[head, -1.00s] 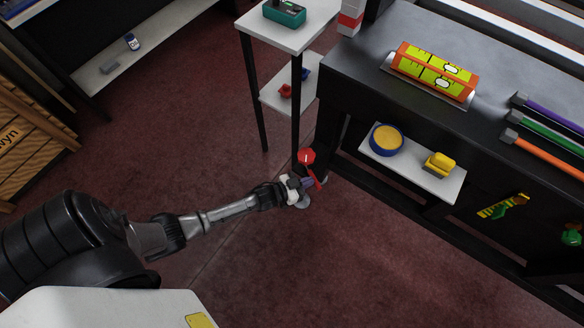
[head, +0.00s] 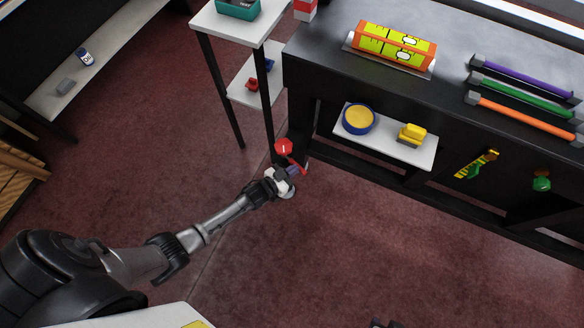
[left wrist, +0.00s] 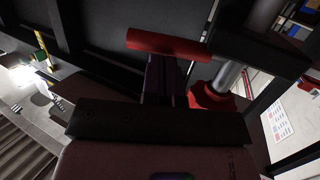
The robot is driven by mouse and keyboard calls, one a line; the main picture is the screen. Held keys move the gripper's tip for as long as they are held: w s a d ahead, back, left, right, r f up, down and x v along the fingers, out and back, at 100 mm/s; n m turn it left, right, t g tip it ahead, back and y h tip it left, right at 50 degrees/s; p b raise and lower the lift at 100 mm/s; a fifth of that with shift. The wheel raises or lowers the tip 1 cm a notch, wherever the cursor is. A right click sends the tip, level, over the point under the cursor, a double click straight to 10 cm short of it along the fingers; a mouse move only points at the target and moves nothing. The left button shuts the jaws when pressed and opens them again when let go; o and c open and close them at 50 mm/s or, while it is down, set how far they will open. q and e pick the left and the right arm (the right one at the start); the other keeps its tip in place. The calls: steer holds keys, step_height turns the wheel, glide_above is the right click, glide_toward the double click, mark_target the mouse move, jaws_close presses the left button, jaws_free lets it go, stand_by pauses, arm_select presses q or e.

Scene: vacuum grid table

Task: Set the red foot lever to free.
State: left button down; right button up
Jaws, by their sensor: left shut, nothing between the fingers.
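The red foot lever (head: 301,167) sits low at the near left leg of the dark table, beside a red knob-like part (head: 284,147). In the left wrist view the lever's red bar (left wrist: 165,43) lies across the tips of my fingers, with a red part (left wrist: 212,97) around a metal post to its right. My left gripper (head: 292,172) is shut and empty, right at the lever. Its purple fingers (left wrist: 161,80) reach up to the bar; I cannot tell whether they touch it. The lever's pivot and any markings are not readable.
The dark table (head: 330,75) stands above and right of the lever, with a low shelf (head: 385,142) under it. A white side stand (head: 230,28) with black legs is just behind. Open red-brown floor (head: 330,250) lies in front.

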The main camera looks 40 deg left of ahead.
arm_select(q)
steer(key=shift+r, duration=0.1)
steer(key=d+r+p+v, duration=0.1)
steer(key=r+p+v, duration=0.1)
steer(key=p+v, duration=0.6)
steer(key=v, duration=0.4)
steer(key=shift+s+r, duration=0.25)
steer(key=shift+r, duration=0.1)
